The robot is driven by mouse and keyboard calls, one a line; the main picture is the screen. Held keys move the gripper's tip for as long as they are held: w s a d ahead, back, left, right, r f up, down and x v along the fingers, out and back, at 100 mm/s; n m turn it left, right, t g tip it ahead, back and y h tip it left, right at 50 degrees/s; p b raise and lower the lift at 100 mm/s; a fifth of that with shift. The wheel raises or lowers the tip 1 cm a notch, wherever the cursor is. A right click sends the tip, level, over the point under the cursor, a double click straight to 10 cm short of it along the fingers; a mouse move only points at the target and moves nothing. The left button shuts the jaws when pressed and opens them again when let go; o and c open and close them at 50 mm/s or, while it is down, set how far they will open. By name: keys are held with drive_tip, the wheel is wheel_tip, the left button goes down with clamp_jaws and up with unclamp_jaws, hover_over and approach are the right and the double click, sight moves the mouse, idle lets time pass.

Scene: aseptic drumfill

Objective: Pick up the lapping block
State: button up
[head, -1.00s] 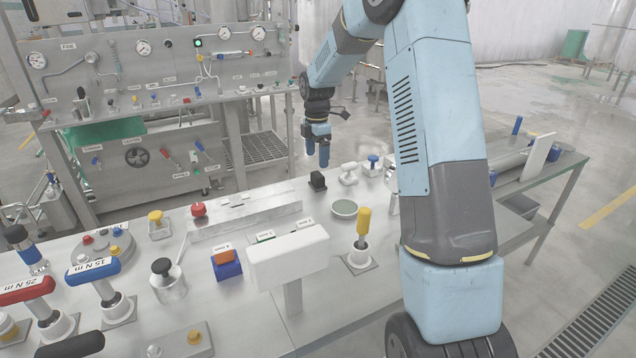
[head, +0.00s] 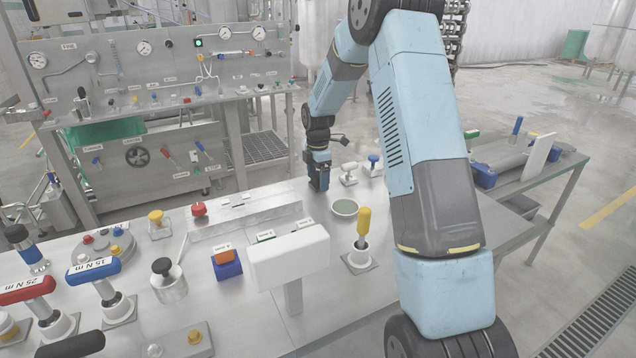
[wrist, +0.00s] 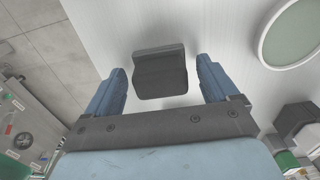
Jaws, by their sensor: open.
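A dark grey block with a raised ridge (wrist: 160,72), which I take to be the lapping block, stands on the bench top between my fingers in the wrist view. My gripper (head: 319,184) is open, with one blue finger on each side of the block. Gaps show between the block and both fingers. In the head view, my gripper covers the block's place near the far edge of the bench, so the block cannot be clearly made out there.
A round dish with a grey-green inside (head: 344,208) stands close to my gripper on the right. A white-handled item (head: 349,172) and a blue-topped item (head: 373,164) stand beyond it. A pale metal bar (head: 245,216) lies to the left.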

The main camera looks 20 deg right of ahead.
sight(318, 173)
drive_tip(key=c, duration=1.1)
drive_tip(key=shift+r, duration=0.15)
drive_tip(key=shift+r, duration=0.25)
wheel_tip(318, 173, up, 3)
drive_tip(key=shift+f, duration=0.1)
drive_tip(key=s+a+r, duration=0.2)
drive_tip(key=s+r, duration=0.1)
drive_tip(key=s, duration=0.1)
drive_tip(key=s+a+r, duration=0.3)
drive_tip(key=s, duration=0.1)
drive_tip(key=s+a+r, duration=0.2)
drive_tip(key=s+r, duration=0.1)
drive_tip(key=shift+s+a+r, duration=0.25)
drive_tip(key=shift+s+a, duration=0.05)
drive_tip(key=shift+s, duration=0.1)
